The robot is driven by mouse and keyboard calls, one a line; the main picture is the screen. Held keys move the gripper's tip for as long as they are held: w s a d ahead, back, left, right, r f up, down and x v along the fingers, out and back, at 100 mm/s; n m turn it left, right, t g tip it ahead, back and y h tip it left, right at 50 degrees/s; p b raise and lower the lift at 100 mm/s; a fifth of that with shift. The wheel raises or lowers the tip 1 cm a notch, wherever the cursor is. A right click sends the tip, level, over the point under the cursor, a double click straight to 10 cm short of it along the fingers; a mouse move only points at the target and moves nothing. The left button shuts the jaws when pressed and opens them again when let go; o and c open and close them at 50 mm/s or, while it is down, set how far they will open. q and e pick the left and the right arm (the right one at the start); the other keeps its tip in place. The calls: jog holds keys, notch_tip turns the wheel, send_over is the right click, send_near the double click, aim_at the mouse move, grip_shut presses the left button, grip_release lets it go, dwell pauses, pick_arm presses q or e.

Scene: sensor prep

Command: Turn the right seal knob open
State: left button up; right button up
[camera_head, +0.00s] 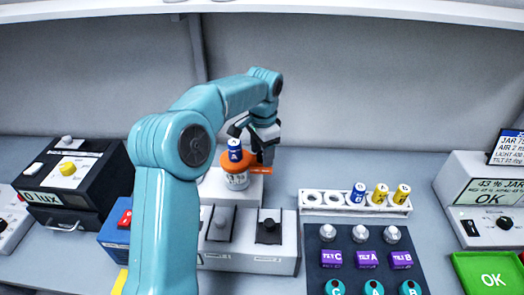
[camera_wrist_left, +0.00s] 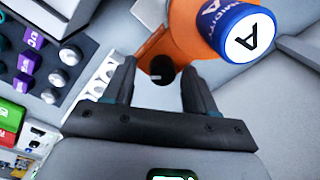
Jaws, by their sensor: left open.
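An orange collar (camera_head: 236,161) sits on a jar (camera_head: 237,181) on a white stand, with a blue cylinder marked A (camera_head: 235,150) upright on top. An orange arm of the collar reaches right under my left gripper (camera_head: 264,157). In the left wrist view a small black knob with a pale mark (camera_wrist_left: 162,70) stands on the orange collar (camera_wrist_left: 178,40). My left gripper (camera_wrist_left: 160,78) is open, with one finger on each side of the knob. The blue cylinder (camera_wrist_left: 238,32) is just beside the right finger. My right gripper is in no view.
A white rack (camera_head: 312,207) holds one blue and two yellow cylinders at right. A dark panel (camera_head: 345,245) carries several knobs and purple blocks. Meters stand at both sides.

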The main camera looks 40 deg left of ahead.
pick_arm(q)
jog(key=shift+a, duration=0.1)
jog(key=shift+s+a, duration=0.1)
jog(key=shift+c, duration=1.3)
grip_shut()
jog(key=c, duration=0.8)
grip_release()
